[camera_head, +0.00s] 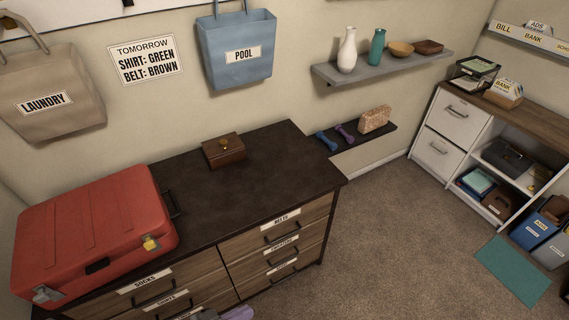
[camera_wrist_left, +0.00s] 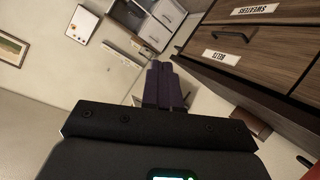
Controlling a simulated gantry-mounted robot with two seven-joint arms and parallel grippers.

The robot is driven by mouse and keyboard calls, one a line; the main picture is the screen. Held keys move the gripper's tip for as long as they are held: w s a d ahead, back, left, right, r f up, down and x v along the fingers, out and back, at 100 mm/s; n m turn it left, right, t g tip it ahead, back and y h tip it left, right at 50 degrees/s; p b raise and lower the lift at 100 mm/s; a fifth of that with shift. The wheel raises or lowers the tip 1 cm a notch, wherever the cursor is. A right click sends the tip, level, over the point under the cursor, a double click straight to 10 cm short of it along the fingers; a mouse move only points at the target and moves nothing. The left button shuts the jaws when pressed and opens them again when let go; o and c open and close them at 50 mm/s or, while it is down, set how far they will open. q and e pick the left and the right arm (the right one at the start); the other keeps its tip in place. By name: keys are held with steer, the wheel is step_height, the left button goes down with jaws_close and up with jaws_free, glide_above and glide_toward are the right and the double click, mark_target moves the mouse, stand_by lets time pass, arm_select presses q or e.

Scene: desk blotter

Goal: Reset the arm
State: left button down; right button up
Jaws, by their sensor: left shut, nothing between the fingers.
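My left gripper (camera_head: 236,313) shows only in part at the bottom edge of the head view, just in front of the dresser drawers. In the left wrist view its dark purple fingers (camera_wrist_left: 163,85) are together, shut with nothing between them. The dresser (camera_head: 255,180) has a dark top and wood drawer fronts with labels such as socks, shirts and belts. In the wrist view its drawer front (camera_wrist_left: 240,45) is at the upper right, apart from the fingers. My right gripper is not in view.
A red suitcase (camera_head: 95,235) and a small wooden box (camera_head: 223,151) stand on the dresser. A laundry bag (camera_head: 50,95) and a blue pool bag (camera_head: 237,50) hang on the wall. Wall shelves (camera_head: 385,66) and a white cabinet (camera_head: 452,115) are at the right. Carpet (camera_head: 400,240) right of the dresser is clear.

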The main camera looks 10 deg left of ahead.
arm_select(q)
steer(key=s+a+f+n+g+y, duration=0.1)
steer(key=s+a+f+g+y, duration=0.3)
steer(key=s+a+g+y, duration=0.4)
step_height(320, 180, up, 29)
steer(key=d+t+p, duration=0.1)
steer(key=p, duration=2.7)
steer(key=shift+w+t+y+p, duration=0.15)
steer(key=shift+t+y+p, duration=0.15)
steer(key=shift+y+p, duration=0.1)
